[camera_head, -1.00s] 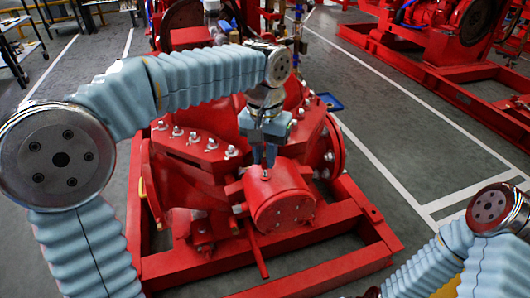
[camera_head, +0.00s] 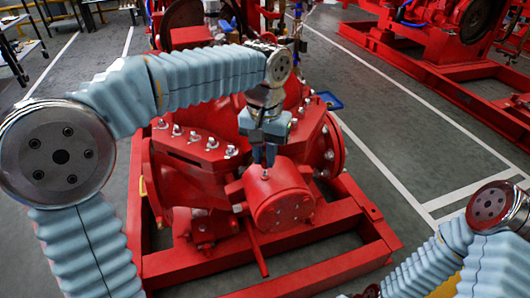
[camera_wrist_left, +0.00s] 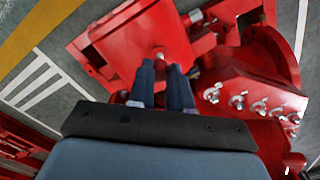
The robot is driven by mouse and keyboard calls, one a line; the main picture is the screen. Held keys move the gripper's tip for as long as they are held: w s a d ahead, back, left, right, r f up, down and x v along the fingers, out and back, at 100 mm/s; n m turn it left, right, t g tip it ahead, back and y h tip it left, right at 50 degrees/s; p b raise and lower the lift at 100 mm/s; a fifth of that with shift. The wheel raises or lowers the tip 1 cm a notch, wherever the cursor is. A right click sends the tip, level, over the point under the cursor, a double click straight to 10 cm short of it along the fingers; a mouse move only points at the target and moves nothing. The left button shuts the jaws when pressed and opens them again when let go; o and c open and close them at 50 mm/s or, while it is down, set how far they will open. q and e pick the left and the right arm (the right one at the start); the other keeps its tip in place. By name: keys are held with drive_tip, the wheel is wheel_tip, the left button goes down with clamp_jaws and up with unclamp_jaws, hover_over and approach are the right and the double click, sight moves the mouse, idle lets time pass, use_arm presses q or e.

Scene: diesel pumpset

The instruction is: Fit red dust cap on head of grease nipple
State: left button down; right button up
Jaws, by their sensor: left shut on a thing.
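My left gripper (camera_head: 264,163) points down over the top of a red cylindrical housing (camera_head: 283,205). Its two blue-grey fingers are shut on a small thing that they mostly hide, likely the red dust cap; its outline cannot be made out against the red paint. A small pale fitting, seemingly the grease nipple (camera_head: 265,176), stands on the housing just below the fingertips. It also shows in the left wrist view (camera_wrist_left: 159,53), just beyond the fingertips. I cannot tell whether cap and nipple touch. My right gripper is out of view; only its arm shows at lower right.
A row of bolts on a red flange (camera_head: 195,145) lies left of the gripper. A round red flange (camera_head: 330,150) stands to the right. A red base frame (camera_head: 340,268) surrounds the pump. The grey floor on the right is clear up to another red machine (camera_head: 450,60).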

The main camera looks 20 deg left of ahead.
sight(265, 160)
use_arm(q)
drive_tip(key=shift+f+b, duration=0.9)
drive_tip(key=shift+f, duration=0.6)
idle(0.3)
drive_tip(key=c, duration=1)
unclamp_jaws()
drive_tip(key=shift+o, duration=0.2)
wheel_tip(265, 160, up, 14)
drive_tip(key=p, duration=0.2)
drive_tip(key=shift+p, duration=0.35)
drive_tip(key=shift+f, duration=0.15)
